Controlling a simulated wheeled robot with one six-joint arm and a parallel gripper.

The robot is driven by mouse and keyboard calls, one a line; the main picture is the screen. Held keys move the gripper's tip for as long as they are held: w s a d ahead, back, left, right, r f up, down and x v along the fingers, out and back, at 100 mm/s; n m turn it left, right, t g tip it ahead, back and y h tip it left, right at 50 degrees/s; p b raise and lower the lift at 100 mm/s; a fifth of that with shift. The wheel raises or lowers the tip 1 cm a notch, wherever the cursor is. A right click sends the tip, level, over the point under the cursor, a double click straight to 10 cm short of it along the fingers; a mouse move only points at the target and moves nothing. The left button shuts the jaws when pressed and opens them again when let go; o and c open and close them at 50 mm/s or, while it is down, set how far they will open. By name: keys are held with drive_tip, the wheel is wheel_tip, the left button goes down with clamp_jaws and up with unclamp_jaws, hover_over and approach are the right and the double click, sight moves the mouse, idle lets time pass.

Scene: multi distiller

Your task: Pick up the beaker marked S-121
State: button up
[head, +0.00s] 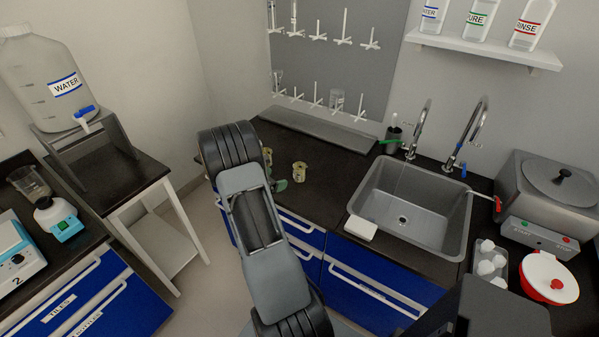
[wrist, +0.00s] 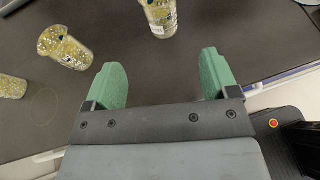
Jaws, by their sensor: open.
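Several small beakers with yellowish speckled contents stand on the black counter. The wrist view shows one beaker (wrist: 158,17) at the top centre, one (wrist: 65,47) at upper left and one (wrist: 12,86) cut off at the left edge. A small white label shows on the top-centre beaker, too small to read, so I cannot tell which is S-121. My gripper (wrist: 160,72) is open and empty, its green fingers apart, with the top-centre beaker beyond the fingertips. In the head view, one beaker (head: 300,172) stands right of my arm and another (head: 267,155) is partly hidden behind it.
A sink (head: 410,215) with taps lies to the right, with a white block (head: 360,228) on its front edge. A drying rack (head: 330,60) hangs behind the counter. A water jug (head: 50,75) stands at left. Counter between beakers and sink is clear.

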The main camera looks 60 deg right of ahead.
sight(295, 174)
drive_tip(key=p+x, duration=0.1)
drive_tip(key=x, duration=0.7)
drive_tip(key=shift+d, duration=0.1)
drive_tip(key=shift+p+x, duration=1.15)
drive_tip(key=shift+x, duration=1.55)
drive_tip(key=shift+s+f, duration=0.1)
drive_tip(key=shift+s, duration=0.05)
drive_tip(key=shift+c, duration=0.2)
drive_tip(key=c, duration=1)
drive_tip(key=shift+o, duration=0.2)
